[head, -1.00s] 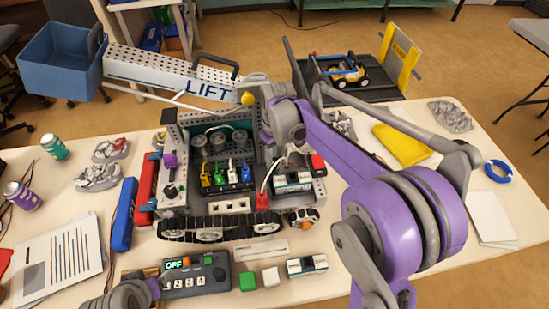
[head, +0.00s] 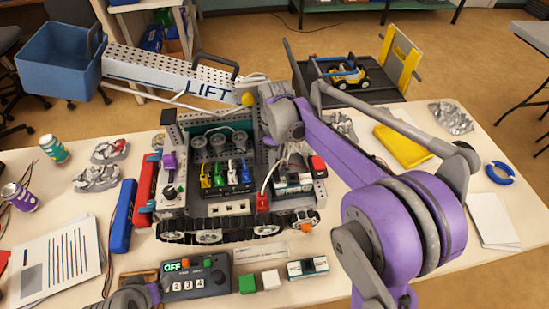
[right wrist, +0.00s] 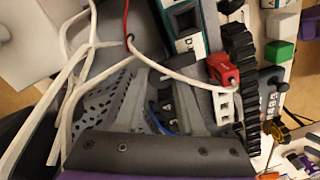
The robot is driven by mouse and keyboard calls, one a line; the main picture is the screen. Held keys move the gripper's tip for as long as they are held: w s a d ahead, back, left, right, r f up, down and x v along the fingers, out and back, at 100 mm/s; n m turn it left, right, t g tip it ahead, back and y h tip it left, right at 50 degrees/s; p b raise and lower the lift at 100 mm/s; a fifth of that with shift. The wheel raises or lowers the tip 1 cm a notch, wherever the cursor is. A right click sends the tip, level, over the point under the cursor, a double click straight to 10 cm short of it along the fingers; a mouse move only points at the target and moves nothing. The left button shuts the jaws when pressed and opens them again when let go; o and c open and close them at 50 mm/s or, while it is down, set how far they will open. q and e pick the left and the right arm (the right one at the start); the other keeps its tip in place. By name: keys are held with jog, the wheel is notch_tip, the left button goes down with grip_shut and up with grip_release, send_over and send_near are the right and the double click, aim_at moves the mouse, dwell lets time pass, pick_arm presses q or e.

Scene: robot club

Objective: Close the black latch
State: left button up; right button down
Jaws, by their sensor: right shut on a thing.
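I cannot pick out the black latch for certain in either view. My right gripper (right wrist: 158,100) reaches down at the right rear part of the tracked robot (head: 228,208); in the head view its fingertips are hidden behind my own wrist. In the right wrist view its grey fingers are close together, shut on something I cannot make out. They are beside grey perforated metal and white cables (right wrist: 75,85). A red plug (right wrist: 222,70) sits right of the fingers. My left arm's end shows at bottom left, beside the controller; its fingertips are not clear.
A controller reading OFF (head: 196,277), a green block (head: 247,284), a white block (head: 271,280) and a small module (head: 307,267) lie in front of the robot. A LIFT beam (head: 170,75) with a blue bin (head: 60,65) extends behind left. A blue bar (head: 124,215) lies left.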

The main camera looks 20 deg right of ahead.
dwell(0.3)
jog(key=c, duration=0.5)
grip_release()
notch_tip(320, 180, up, 11)
jog(key=shift+w+d+f+p, duration=0.1)
jog(key=shift+w+p, duration=0.05)
jog(key=shift+p, duration=0.2)
jog(key=s+a+f+m+t, duration=0.1)
jog(key=s+f+m+t, duration=0.1)
jog(key=s, duration=0.5)
jog(key=s+a+f+m+t, duration=0.1)
jog(key=s+f+m+t, duration=0.1)
jog(key=s+f+m, duration=0.2)
jog(key=s+a+f+m+t, duration=0.1)
jog(key=s+f+m, duration=0.3)
jog(key=s, duration=0.6)
jog(key=shift+s+a+f+t, duration=0.15)
jog(key=shift+f+t, duration=0.05)
jog(key=shift+f, duration=0.15)
jog(key=shift+s+a+f+t, duration=0.1)
jog(key=shift+a+f+t, duration=0.1)
jog(key=shift+f, duration=0.1)
